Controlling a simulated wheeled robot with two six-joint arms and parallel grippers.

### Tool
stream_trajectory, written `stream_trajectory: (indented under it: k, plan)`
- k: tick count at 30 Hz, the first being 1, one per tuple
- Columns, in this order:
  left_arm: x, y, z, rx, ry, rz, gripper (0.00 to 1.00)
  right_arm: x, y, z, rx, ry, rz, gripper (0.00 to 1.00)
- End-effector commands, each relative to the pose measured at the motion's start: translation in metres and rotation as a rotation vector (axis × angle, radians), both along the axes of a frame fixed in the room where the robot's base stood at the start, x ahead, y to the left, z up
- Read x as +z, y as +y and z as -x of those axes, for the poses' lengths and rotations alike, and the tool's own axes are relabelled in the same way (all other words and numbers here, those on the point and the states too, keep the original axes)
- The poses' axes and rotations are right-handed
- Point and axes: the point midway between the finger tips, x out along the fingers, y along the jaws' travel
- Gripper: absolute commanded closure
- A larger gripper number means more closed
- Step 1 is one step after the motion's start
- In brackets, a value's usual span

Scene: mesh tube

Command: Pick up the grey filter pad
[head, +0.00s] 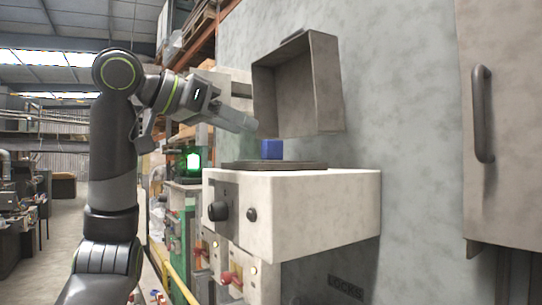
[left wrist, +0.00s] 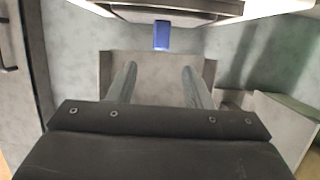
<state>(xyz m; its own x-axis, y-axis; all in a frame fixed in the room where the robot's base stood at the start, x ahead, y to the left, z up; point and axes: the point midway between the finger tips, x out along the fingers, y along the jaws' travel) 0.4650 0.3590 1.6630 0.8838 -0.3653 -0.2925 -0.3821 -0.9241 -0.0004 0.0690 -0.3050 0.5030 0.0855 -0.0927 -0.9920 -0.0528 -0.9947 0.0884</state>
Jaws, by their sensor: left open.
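A flat dark grey slab (head: 275,165) lies on top of the white box, with a blue block (head: 271,149) standing on it. No separate grey filter pad stands out, and I cannot tell whether this slab is it. My left gripper (head: 248,122) is open and empty, above and left of the blue block, in front of the open grey hood. In the left wrist view the scene looks upside down. There the blue block (left wrist: 161,36) and slab (left wrist: 165,14) are at the top, beyond the spread fingers (left wrist: 159,69). My right gripper is not in view.
The white box (head: 320,215) has black knobs on its front. An open grey hood (head: 300,85) stands on the wall above and behind the slab. A grey cabinet with a handle (head: 482,115) is at the right. Shelves and machines fill the left background.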

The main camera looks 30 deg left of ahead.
Motion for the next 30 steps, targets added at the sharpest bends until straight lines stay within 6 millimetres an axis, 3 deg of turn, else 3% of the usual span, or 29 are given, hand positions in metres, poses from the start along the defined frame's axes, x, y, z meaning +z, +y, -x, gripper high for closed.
stream_trajectory:
  k: [6,12,24,30]
  plan:
    - [-0.01,-0.014,-0.034,-0.002,0.003,-0.001,0.55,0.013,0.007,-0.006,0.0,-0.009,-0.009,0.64]
    - [-0.015,-0.018,-0.043,0.0,0.001,0.0,0.55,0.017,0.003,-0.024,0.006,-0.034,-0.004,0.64]
    - [-0.035,-0.034,-0.082,-0.002,0.002,0.001,0.55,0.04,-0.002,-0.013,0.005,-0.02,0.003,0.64]
    - [-0.038,-0.035,-0.085,-0.001,0.0,0.0,0.55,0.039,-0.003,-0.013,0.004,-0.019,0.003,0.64]
